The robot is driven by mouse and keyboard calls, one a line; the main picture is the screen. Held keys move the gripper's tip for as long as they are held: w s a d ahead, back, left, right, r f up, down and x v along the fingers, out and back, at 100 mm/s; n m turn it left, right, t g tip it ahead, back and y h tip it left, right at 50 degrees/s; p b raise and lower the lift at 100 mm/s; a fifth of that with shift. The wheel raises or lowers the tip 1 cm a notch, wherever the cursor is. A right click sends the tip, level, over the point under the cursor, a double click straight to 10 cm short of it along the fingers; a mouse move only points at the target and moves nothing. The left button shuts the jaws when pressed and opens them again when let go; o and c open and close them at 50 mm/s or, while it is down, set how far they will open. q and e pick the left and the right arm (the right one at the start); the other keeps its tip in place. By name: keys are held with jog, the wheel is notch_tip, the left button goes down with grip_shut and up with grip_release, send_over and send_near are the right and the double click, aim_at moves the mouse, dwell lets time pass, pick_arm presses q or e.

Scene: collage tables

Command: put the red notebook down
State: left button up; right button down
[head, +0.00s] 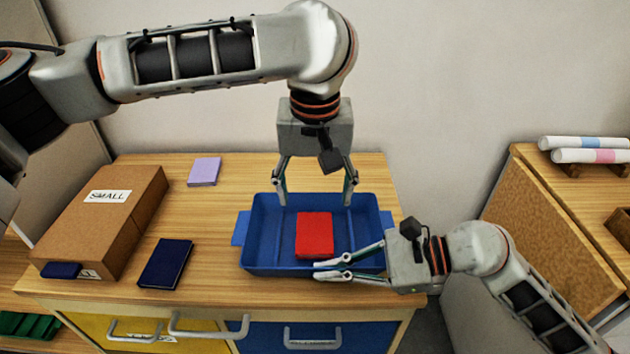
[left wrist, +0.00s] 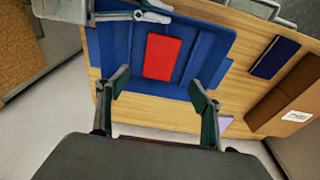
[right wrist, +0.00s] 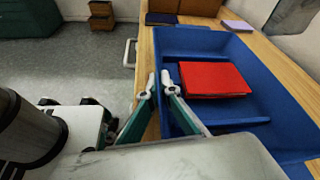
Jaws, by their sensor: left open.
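The red notebook (head: 314,236) lies inside the blue tray (head: 268,265) on the wooden cabinet top. It also shows in the left wrist view (left wrist: 163,57) and the right wrist view (right wrist: 214,80). My left gripper (head: 316,200) is open and empty above the back of the tray, its fingers wide apart and clear of the notebook. My right gripper (head: 320,269) is at the tray's front wall, to the right of its middle. Its fingertips lie close together on either side of that wall, in the right wrist view (right wrist: 158,80) too. The notebook's underside is hidden.
A brown box (head: 105,215) labelled SMALL stands at the left. A dark blue notebook (head: 166,263) lies between it and the tray, with a lilac notebook (head: 204,172) behind. A small blue item (head: 61,270) sits by the box. Drawers with handles are below.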

pick_arm(q)
jog(key=shift+s+r, duration=0.2)
jog(key=shift+r, duration=0.95)
pick_arm(e)
jog(key=c, duration=2.2)
grip_release()
jog(key=shift+d, duration=0.1)
